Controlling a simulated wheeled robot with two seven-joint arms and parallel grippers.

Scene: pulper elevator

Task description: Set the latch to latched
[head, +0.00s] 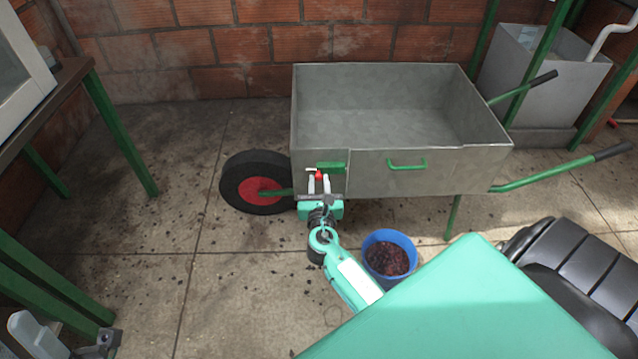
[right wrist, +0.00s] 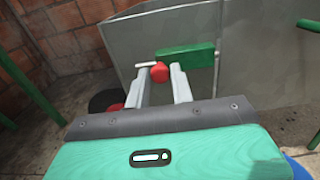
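The latch is on the front left side of the grey metal cart (head: 420,178). It has a green plate (head: 334,167) and a red knob (head: 320,175), with a pale pin end to the left. In the right wrist view the knob (right wrist: 159,72) sits left of the green plate (right wrist: 188,56). My right gripper (head: 319,181) reaches up to the latch, and its fingertips (right wrist: 160,74) lie on either side of the knob, with little or no gap. At the lower left, part of my left gripper (head: 38,334) shows, and its finger spacing is unclear.
A blue bucket (head: 390,236) of dark red pulp stands below the cart, right of my right arm. The cart's red-hubbed wheel (head: 248,182) is left of the latch. A green-legged table (head: 120,135) stands at the left. The floor between is mostly clear.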

